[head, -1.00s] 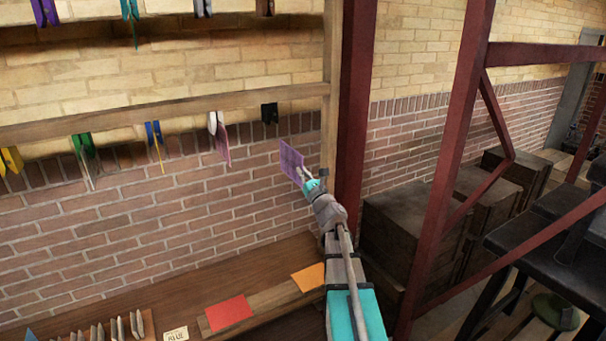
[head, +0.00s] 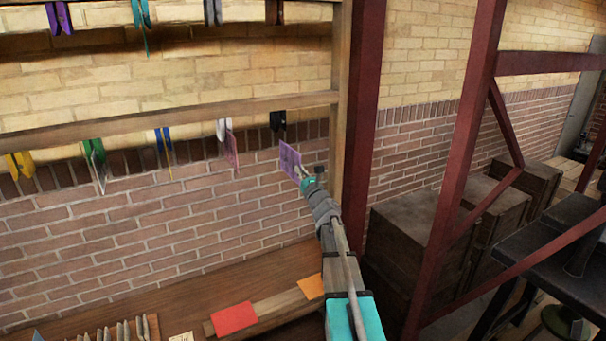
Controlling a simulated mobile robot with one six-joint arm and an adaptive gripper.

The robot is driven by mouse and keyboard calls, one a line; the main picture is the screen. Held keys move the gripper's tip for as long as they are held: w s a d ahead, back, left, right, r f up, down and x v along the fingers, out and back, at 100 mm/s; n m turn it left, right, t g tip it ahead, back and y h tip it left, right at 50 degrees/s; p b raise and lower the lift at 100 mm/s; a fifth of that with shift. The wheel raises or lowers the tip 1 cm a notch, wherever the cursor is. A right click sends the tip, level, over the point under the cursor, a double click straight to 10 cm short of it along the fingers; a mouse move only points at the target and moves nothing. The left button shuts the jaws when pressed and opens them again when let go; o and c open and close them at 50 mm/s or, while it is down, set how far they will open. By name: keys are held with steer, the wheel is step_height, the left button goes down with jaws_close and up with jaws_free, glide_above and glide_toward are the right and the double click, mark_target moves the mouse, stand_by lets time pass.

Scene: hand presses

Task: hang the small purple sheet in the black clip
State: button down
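The small purple sheet (head: 289,160) is held upright at the end of my arm. My gripper (head: 304,180) is shut on its lower right part. The black clip (head: 278,120) hangs from the lower wooden rail, just above and slightly left of the sheet in the picture. The sheet's top edge shows a little below the clip's jaws. I cannot tell whether they touch or differ in depth. The clip looks empty, but its lower end is small and hard to make out.
A white clip (head: 223,130) holding a pinkish sheet (head: 231,150) hangs left of the black clip. A wooden post (head: 341,90) and a dark red beam (head: 360,120) stand close on the right. Red (head: 235,318) and orange (head: 311,286) sheets lie on the bench below.

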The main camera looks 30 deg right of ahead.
mark_target(294, 157)
steer(key=shift+w+r, duration=0.15)
steer(key=shift+w, duration=1.1)
steer(key=shift+w+r, duration=0.1)
steer(key=shift+w, duration=1.1)
steer(key=shift+r+p, duration=1.35)
steer(key=shift+p, duration=0.2)
steer(key=shift+r+p, duration=2.3)
steer(key=shift+s, duration=0.1)
steer(key=c, duration=0.7)
jaws_free()
steer(key=shift+o, duration=1.1)
steer(key=shift+s+f, duration=0.1)
